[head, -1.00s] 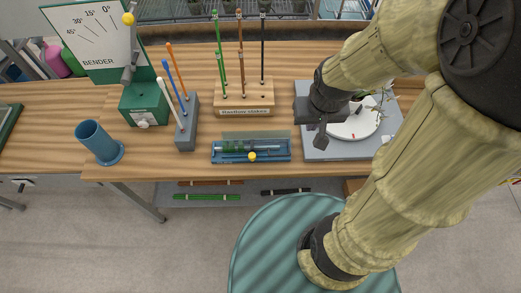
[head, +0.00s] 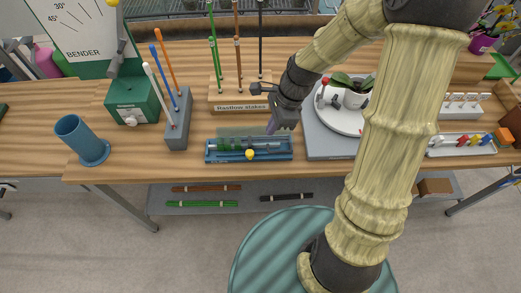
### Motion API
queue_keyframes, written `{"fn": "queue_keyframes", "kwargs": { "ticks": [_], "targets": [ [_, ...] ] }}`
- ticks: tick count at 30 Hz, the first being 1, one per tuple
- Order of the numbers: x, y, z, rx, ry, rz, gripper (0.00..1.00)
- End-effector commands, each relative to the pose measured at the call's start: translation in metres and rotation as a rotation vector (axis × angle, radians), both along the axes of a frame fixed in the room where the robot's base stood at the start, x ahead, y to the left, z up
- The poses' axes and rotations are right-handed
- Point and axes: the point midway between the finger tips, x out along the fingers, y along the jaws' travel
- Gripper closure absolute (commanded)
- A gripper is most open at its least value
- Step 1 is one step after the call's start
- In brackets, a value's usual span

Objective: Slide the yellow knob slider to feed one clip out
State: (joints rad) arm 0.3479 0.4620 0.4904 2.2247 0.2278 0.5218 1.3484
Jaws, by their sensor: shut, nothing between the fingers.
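The blue clip feeder (head: 275,154) lies on the wooden bench, left of the grey turntable base. A yellow knob (head: 250,154) sits at its front edge, a little right of the middle. A clear cover tube with green clips (head: 229,145) runs along its top. My gripper (head: 271,127) is shut and empty. Its tips are above or at the back right part of the feeder, behind and to the right of the yellow knob. Whether they touch the feeder I cannot tell.
Behind the feeder stands the bamboo stake holder (head: 240,103). To the left are a grey stick block (head: 177,128), a green bender (head: 130,100) and a blue cup (head: 82,140).

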Motion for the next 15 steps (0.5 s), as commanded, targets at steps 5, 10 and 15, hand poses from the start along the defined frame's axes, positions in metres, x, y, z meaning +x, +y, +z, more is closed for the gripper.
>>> {"fn": "queue_keyframes", "kwargs": {
  "ticks": [5,10,15],
  "targets": [
    [0.0,0.0,0.001,0.001,0.001,-0.004,1.0],
    [0.0,0.001,-0.001,0.0,0.002,-0.002,1.0],
    [-0.001,0.005,-0.012,0.0,0.004,0.001,1.0]
  ]
}}
